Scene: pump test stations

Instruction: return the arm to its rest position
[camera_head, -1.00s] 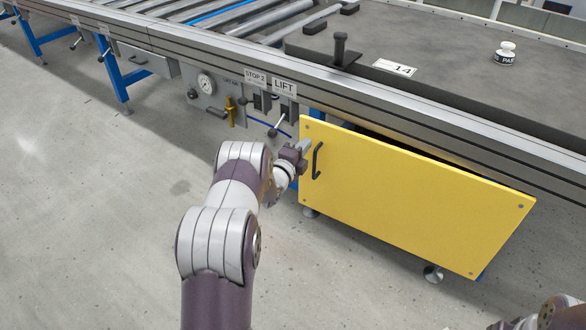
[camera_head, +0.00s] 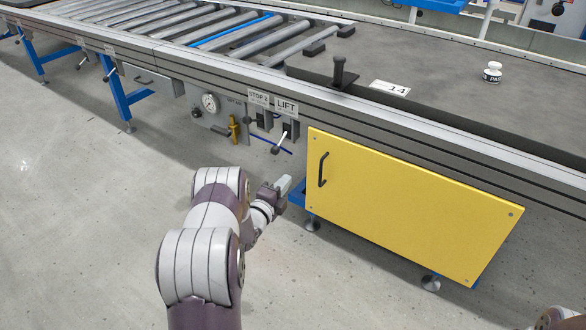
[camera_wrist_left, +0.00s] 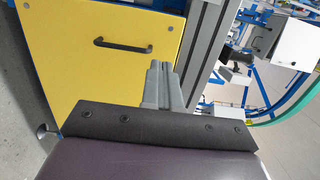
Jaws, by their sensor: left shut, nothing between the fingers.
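My left arm (camera_head: 205,240) reaches in from the lower left in the head view. Its gripper (camera_head: 284,187) is shut and empty, in open air to the lower left of the yellow door's black handle (camera_head: 322,170). The yellow door (camera_head: 410,210) sits under the table edge and looks flush with it. In the left wrist view the closed grey fingers (camera_wrist_left: 155,72) stand in front of the yellow door (camera_wrist_left: 75,65), apart from its handle (camera_wrist_left: 122,46). Part of my right arm (camera_head: 560,319) shows at the bottom right corner; its gripper is not visible.
A blue leg (camera_head: 298,193) stands just right of the gripper. The floor (camera_head: 90,235) at left is clear.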

